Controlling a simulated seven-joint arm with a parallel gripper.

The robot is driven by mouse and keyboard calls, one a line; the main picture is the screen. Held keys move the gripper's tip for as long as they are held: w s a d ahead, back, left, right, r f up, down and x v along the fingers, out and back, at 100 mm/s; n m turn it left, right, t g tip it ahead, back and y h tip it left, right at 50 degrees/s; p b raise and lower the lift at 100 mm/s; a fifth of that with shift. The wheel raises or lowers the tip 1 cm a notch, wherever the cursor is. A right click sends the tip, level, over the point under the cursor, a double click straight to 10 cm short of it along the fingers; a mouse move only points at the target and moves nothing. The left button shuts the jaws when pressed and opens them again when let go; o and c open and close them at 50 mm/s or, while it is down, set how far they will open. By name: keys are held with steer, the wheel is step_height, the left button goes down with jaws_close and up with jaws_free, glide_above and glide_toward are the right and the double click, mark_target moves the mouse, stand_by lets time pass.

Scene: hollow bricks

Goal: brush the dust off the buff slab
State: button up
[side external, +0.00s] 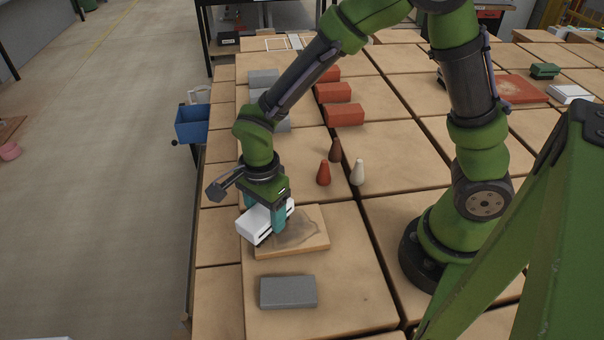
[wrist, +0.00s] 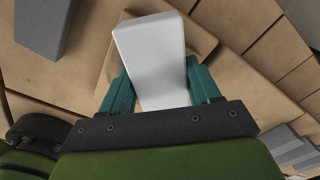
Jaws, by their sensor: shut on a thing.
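The buff slab (side external: 318,243) lies flat on the table, with a dark grey dust patch (side external: 298,231) on its top. My gripper (side external: 267,224) is over the slab's left part, its teal fingers pointing down. It is shut on a white block-shaped tool (side external: 262,221) with a dark strip low on its side, which looks like a brush. Whether the tool touches the slab I cannot tell. In the wrist view the white tool (wrist: 150,50) sits between both fingers and hides much of the slab (wrist: 204,40); no dust shows there.
A grey brick (side external: 288,291) lies in front of the slab. Behind stand a red cone (side external: 323,174), a brown cone (side external: 335,150) and a cream cone (side external: 358,173). Red bricks (side external: 345,114) and grey bricks (side external: 263,78) lie farther back. A blue bin (side external: 192,124) is at the table's left edge.

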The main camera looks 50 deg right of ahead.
steer(key=shift+s+d, duration=3.7)
steer(key=shift+d, duration=0.1)
steer(key=shift+s+a, duration=0.5)
steer(key=shift+a, duration=0.15)
steer(key=shift+w+a, duration=4.2)
steer(key=shift+a, duration=0.15)
steer(key=shift+s+d+r, duration=0.1)
steer(key=shift+s+d, duration=2)
steer(key=shift+d, duration=0.15)
steer(key=shift+s+d, duration=2.05)
steer(key=shift+d, duration=0.15)
step_height(320, 180, up, 8)
